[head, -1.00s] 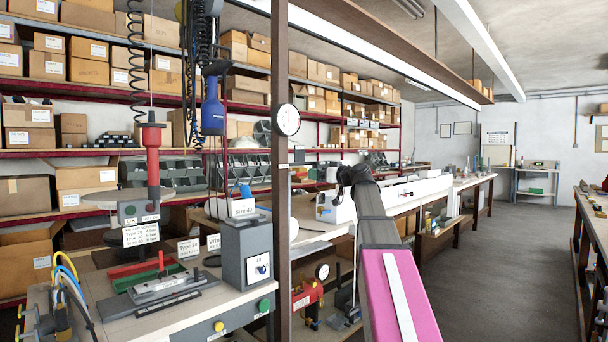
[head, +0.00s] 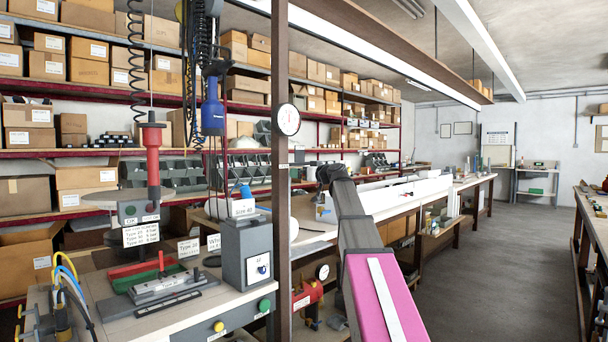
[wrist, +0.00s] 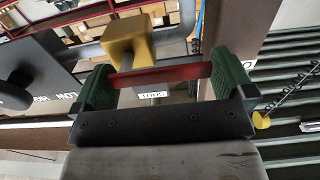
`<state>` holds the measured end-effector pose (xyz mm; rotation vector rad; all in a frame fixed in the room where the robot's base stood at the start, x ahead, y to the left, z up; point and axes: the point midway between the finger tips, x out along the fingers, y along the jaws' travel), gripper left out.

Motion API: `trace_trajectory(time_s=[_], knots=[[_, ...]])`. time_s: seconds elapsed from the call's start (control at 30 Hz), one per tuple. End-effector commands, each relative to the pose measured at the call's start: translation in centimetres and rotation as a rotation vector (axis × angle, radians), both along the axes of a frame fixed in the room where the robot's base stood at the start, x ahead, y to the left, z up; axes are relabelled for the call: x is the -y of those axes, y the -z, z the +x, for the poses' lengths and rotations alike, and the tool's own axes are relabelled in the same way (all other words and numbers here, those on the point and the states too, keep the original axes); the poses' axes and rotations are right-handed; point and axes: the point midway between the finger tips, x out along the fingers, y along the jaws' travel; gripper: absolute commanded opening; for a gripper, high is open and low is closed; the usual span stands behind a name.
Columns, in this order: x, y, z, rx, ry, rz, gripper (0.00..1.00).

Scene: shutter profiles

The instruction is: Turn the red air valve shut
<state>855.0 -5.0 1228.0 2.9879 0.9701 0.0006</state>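In the wrist view, a red lever (wrist: 160,76) runs across the space between my fingers, in front of a yellow valve body (wrist: 130,43) on a grey pipe (wrist: 88,52). My gripper (wrist: 163,82) has green fingertips set wide apart, one near each end of the lever. I cannot tell whether either fingertip touches it. A small white label (wrist: 153,95), seen upside down, shows just below the lever. In the head view my arm reaches forward past the post, and neither my gripper nor the lever can be made out.
A dark upright post (head: 282,200) with a round gauge (head: 288,120) stands left of my arm. A workbench (head: 140,310) with a fixture and a grey box (head: 246,255) lies further left. A yellow knob (wrist: 261,120) is near the right finger. The aisle at right is clear.

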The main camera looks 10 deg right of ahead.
Motion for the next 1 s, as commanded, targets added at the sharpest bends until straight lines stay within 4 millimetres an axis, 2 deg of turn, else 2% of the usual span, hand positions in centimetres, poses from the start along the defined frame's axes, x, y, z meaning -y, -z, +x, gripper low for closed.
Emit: trace_trajectory(time_s=[0.03,0.13,0.17,0.57,1.0], knots=[[0.0,0.0,0.0,0.0,0.0,0.0,0.87],[0.0,0.0,0.0,0.0,0.0,0.0,0.54],[0.0,0.0,0.0,0.0,0.0,0.0,0.5],[0.1,-0.3,0.0,-0.049,-0.001,0.067,0.5],[0.5,-1.3,0.4,-0.265,-0.001,0.364,0.5]])
